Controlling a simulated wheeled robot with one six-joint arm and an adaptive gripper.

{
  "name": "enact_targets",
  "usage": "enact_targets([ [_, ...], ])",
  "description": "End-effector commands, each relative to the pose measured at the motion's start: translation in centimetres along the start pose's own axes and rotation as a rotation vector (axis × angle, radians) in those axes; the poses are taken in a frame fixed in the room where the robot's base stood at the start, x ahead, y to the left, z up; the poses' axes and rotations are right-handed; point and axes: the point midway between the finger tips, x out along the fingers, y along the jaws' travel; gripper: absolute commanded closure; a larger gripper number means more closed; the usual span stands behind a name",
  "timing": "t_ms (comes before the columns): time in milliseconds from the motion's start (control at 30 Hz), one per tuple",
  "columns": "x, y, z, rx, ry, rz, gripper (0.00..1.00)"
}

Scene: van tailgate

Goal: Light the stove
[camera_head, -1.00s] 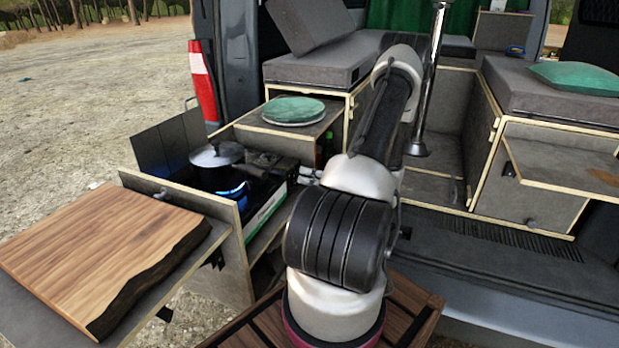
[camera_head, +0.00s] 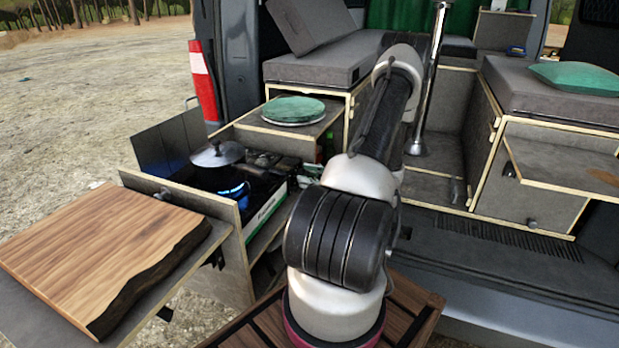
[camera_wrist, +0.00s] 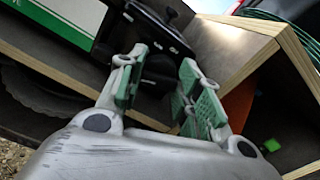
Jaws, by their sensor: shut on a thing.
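The camp stove (camera_head: 266,204) sits in the pulled-out drawer, with a white-and-green front panel. A dark pot with a shiny lid (camera_head: 217,154) stands on it, and a blue glow (camera_head: 238,189) shows below the pot in the head view. In the wrist view the stove's white-and-green panel (camera_wrist: 75,18) is at the upper left. My gripper (camera_wrist: 160,82) has green-padded fingers closed around a small dark part at the stove's end, seemingly its knob (camera_wrist: 158,76). In the head view my gripper (camera_head: 309,173) is partly hidden behind my arm.
A wooden cutting board (camera_head: 105,250) lies on the fold-out shelf at left. Dark wind shield panels (camera_head: 168,141) stand behind the stove. A green round item (camera_head: 294,109) lies on the cabinet. The drawer's plywood edges (camera_wrist: 275,40) are close to my gripper's right.

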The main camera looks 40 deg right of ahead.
Motion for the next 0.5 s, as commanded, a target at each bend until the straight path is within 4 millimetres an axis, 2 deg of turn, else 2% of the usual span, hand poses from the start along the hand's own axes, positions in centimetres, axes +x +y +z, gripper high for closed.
enact_targets([
  [200, -0.04, 0.05, -0.04, -0.127, 0.001, 0.0, 0.89],
  [500, -0.04, 0.09, -0.04, -0.215, 0.001, 0.0, 0.89],
])
